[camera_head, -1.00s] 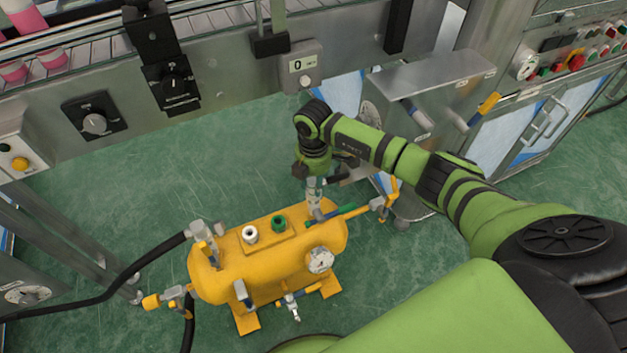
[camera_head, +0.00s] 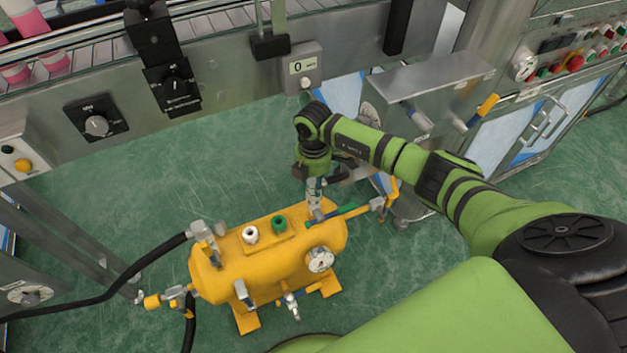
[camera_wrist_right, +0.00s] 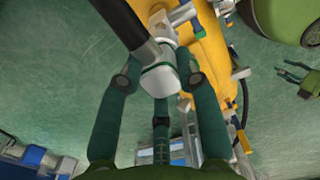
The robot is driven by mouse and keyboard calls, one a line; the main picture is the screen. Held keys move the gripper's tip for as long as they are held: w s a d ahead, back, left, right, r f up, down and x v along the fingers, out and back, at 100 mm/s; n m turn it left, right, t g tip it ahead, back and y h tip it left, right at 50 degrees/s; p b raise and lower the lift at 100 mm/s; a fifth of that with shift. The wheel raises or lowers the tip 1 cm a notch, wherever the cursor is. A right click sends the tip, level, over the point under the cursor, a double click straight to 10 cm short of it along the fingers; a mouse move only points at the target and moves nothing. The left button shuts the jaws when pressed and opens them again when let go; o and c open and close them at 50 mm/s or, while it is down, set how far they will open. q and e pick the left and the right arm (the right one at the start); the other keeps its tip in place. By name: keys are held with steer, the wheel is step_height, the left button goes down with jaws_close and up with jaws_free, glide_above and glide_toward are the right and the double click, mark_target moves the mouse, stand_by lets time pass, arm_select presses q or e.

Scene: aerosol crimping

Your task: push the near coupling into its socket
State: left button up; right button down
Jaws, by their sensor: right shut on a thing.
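My right gripper (camera_wrist_right: 158,84) is shut on the near coupling (camera_wrist_right: 157,62), a pale grey fitting with a dark green ring at the end of a black hose (camera_wrist_right: 125,22). In the head view my right gripper (camera_head: 315,188) points down over the right end of the yellow tank (camera_head: 270,267), close to a metal fitting (camera_head: 319,211). A metal block (camera_wrist_right: 161,24) shows by the coupling in the wrist view. How deep the coupling sits in its socket is hidden. My left gripper (camera_wrist_right: 286,73) shows small in the wrist view, its fingers apart and empty.
A pressure gauge (camera_head: 320,259) and a blue-handled valve (camera_head: 243,292) stand on the tank's near side. Another black hose (camera_head: 130,268) runs to its left end. Steel machine panels (camera_head: 225,75) stand behind.

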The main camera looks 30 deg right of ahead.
steer(key=shift+f, duration=0.15)
stand_by(0.3)
steer(key=c, duration=0.8)
jaws_free()
steer(key=shift+r, duration=3.75)
